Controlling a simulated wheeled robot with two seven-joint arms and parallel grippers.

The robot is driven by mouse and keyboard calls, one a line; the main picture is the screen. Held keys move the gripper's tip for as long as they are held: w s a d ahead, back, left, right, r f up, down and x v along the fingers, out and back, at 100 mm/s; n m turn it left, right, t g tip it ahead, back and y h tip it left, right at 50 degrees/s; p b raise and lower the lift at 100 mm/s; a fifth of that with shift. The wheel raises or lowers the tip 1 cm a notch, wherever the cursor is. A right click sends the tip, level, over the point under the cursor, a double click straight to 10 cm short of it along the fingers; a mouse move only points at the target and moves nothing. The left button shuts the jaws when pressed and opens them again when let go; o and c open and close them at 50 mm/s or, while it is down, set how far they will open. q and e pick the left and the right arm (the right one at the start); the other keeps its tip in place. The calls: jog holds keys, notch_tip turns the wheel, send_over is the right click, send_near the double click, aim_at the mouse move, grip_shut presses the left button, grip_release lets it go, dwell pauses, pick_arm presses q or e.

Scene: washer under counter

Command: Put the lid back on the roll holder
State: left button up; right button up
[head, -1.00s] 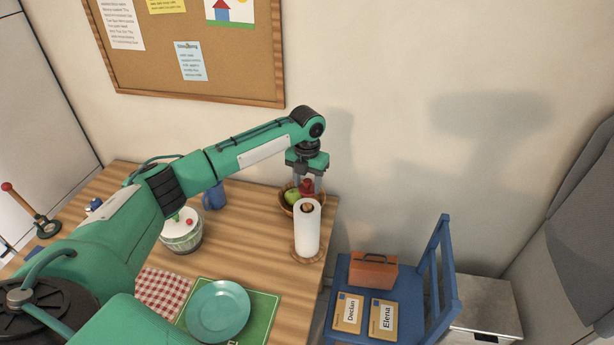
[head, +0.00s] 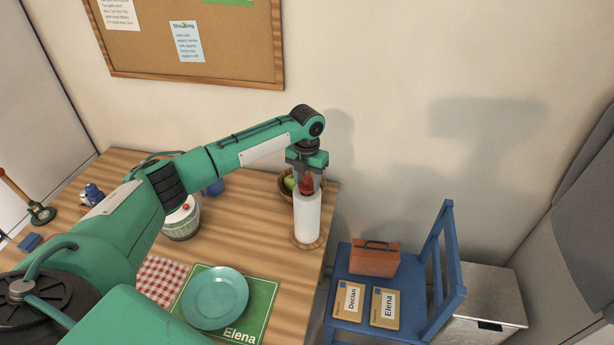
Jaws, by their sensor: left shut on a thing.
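The roll holder is an upright white paper roll (head: 307,219) on a round wooden base (head: 295,243) near the table's right edge. My left gripper (head: 307,180) points down above the roll, shut on the red lid (head: 307,185). The lid is over the roll's top end and covers the opening in this view. I cannot tell whether the lid touches the holder or hovers just above it. My right gripper is not in view.
A basket with green fruit (head: 287,183) stands just behind the roll. A lidded pot (head: 182,223), a teal plate (head: 216,298) on a green mat (head: 262,300) and a checked cloth (head: 155,279) are on the table. A blue chair (head: 446,258) holds an orange box (head: 374,259).

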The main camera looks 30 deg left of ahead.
pick_arm(q)
jog(key=shift+p, duration=0.65)
dwell(1.2)
jog(key=shift+f+p, duration=0.1)
jog(key=shift+p, duration=0.35)
dwell(1.2)
dwell(0.3)
jog(key=o, duration=1.5)
jog(key=shift+c, duration=0.2)
jog(key=shift+r+p, duration=3)
jog(key=shift+r, duration=0.5)
